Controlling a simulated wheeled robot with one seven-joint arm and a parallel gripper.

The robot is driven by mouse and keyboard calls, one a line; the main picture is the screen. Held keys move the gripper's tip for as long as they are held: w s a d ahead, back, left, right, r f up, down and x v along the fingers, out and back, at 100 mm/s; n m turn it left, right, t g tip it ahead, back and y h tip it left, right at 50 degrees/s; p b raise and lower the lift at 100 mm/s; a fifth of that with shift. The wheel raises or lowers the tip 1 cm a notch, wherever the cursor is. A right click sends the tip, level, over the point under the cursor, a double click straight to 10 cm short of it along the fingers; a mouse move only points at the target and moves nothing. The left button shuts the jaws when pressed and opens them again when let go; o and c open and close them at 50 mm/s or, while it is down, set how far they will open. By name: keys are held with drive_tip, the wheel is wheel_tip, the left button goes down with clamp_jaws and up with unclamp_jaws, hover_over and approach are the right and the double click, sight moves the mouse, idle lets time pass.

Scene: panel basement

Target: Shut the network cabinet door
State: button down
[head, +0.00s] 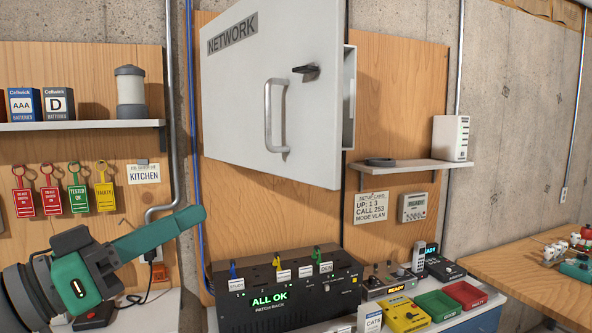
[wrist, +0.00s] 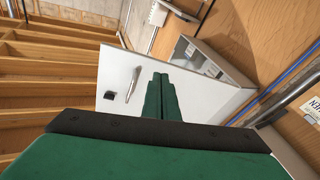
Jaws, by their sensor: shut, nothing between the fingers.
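The network cabinet door (head: 240,100) is a light grey panel labelled NETWORK, with a bar handle (head: 269,117) and a dark latch (head: 306,71). It stands ajar, swung out from the cabinet body (head: 350,88), which shows behind its right edge. In the wrist view the door (wrist: 205,93) shows its outer face and handle (wrist: 132,85), with the open cabinet (wrist: 208,58) behind it. My green gripper (head: 200,212) is shut and empty, low and left of the door in the head view. Its fingers (wrist: 161,78) overlap the door in the wrist view; I cannot tell whether they touch it.
A patch rack (head: 285,295) and small devices crowd the bench below the door. A shelf (head: 410,170) is on the right and a battery shelf (head: 80,125) on the left. Blue cable and grey conduit (head: 173,100) run up the wall left of the cabinet.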

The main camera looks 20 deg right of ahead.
drive_tip(key=s+d+r+m+g, duration=0.2)
drive_tip(key=s+r+m+g, duration=0.15)
drive_tip(key=s+r, duration=0.45)
drive_tip(key=y, duration=0.1)
approach(316, 166)
drive_tip(key=shift+m, duration=0.35)
drive_tip(key=x, duration=0.5)
drive_tip(key=shift+w+d, duration=0.15)
drive_tip(key=shift+d, duration=0.2)
drive_tip(key=shift+w+d, duration=0.1)
drive_tip(key=shift+d, duration=0.2)
